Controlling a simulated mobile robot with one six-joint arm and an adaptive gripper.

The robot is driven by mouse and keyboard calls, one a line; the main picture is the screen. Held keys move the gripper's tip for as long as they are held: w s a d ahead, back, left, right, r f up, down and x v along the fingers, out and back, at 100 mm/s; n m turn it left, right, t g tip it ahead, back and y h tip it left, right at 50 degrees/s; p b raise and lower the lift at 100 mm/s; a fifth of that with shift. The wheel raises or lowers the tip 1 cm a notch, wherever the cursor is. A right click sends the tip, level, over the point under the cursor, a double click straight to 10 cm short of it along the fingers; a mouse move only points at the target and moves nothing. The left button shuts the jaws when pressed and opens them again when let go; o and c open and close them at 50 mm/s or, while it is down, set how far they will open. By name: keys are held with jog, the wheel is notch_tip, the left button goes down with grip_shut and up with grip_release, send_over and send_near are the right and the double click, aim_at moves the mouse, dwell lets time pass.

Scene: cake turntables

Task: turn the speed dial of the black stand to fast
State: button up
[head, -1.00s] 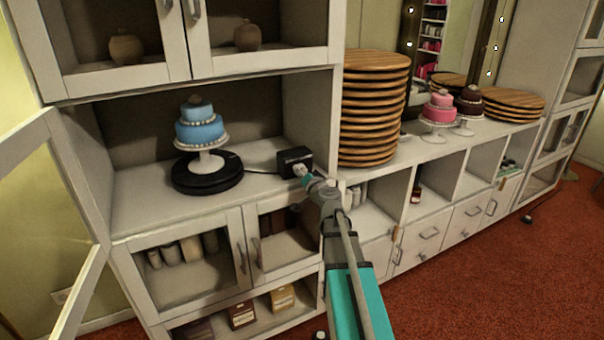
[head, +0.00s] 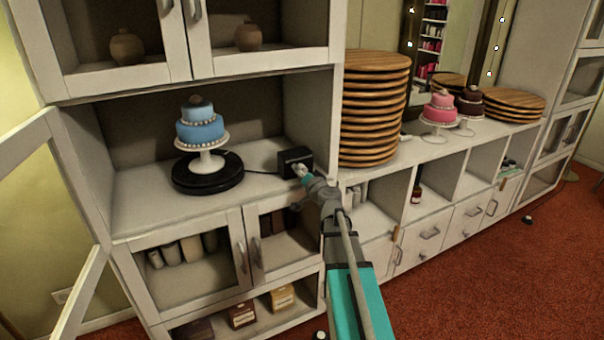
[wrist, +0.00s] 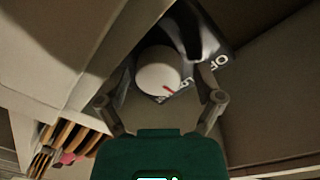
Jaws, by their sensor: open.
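The black stand (head: 208,180) is a round turntable on the cabinet shelf, with a blue two-tier cake (head: 200,125) on a white pedestal on top. A cable runs from it to a black control box (head: 293,160) at the shelf's right. In the wrist view the speed dial (wrist: 158,70) is a round white knob with a red mark at its lower right, on a black panel (wrist: 212,50) with partly hidden white lettering, "OF" among it. My gripper (head: 299,170) is at the box's front. In the wrist view my gripper (wrist: 160,88) is open, its fingers on either side of the dial; contact is unclear.
The cabinet's right side wall (head: 312,120) stands close beside the box. A tall stack of wooden boards (head: 373,110) is on the counter to the right, with pink and dark cakes beyond. The shelf's left front is clear.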

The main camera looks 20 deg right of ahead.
aim_at(302, 158)
jog(key=shift+r, duration=0.15)
notch_tip(302, 158, up, 5)
jog(key=p, duration=0.5)
jog(key=shift+s+r+p, duration=0.1)
jog(key=shift+r+p, duration=0.05)
jog(key=shift+p, duration=0.15)
jog(key=s+n+g+p, duration=0.4)
jog(key=s+n+p, duration=0.2)
jog(key=s+n, duration=0.5)
jog(key=shift+s+d+n+y, duration=0.2)
jog(key=shift+s+n+y, duration=0.15)
jog(key=shift+s, duration=0.4)
jog(key=shift+w, duration=0.1)
jog(key=shift+b+x, duration=2.4)
jog(key=shift+x, duration=4.45)
jog(key=shift+d, duration=0.1)
jog(key=c, duration=1.2)
